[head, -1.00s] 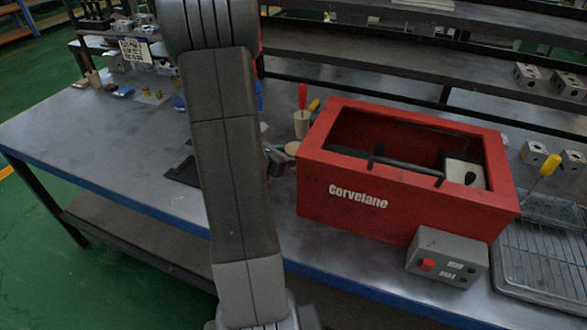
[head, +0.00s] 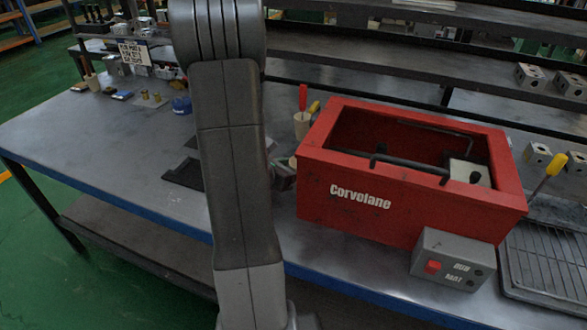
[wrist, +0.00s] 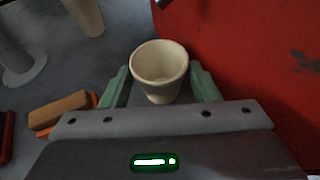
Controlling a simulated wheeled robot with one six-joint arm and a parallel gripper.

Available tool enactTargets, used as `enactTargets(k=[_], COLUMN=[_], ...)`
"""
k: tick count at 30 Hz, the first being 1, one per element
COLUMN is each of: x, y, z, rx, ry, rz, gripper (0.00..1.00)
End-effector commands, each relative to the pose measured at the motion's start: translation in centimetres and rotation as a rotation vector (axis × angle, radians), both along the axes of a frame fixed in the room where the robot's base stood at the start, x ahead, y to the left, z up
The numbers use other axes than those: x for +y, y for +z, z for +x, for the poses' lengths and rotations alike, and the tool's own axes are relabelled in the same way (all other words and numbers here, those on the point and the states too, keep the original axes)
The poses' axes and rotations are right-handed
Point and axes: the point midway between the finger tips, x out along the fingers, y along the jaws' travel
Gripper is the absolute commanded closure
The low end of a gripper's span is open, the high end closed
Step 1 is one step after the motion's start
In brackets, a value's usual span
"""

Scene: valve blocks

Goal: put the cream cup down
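The cream cup (wrist: 160,62) is upright in the wrist view, its open mouth facing the camera and looking empty. My gripper (wrist: 160,72) has a green finger on each side of the cup, close against its rim, and appears shut on it. The cup's base is partly hidden, so I cannot tell whether it touches the table. In the head view my gripper (head: 284,174) is mostly hidden behind my arm, just left of the red Corvelane box (head: 345,195).
The red box wall (wrist: 260,60) stands close to the right of my gripper. A cream holder (wrist: 86,14) stands beyond; in the head view the holder (head: 301,125) has a red-handled tool. An orange-brown block (wrist: 60,110) lies left. The table's left part (head: 110,140) has free room.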

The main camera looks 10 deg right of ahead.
Motion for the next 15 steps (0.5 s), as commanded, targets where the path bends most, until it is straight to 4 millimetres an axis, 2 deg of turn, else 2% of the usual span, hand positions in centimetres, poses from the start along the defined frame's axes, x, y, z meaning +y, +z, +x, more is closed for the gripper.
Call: enactTargets(k=[8, 13, 15], x=[0.00, -0.01, 0.72], y=[0.09, 0.79, 0.87], z=[0.00, -0.01, -0.34], rx=[0.000, 0.000, -0.002], ry=[0.000, -0.001, 0.003], rz=[0.000, 0.000, 0.000], gripper=[0.42, 0.42, 0.42])
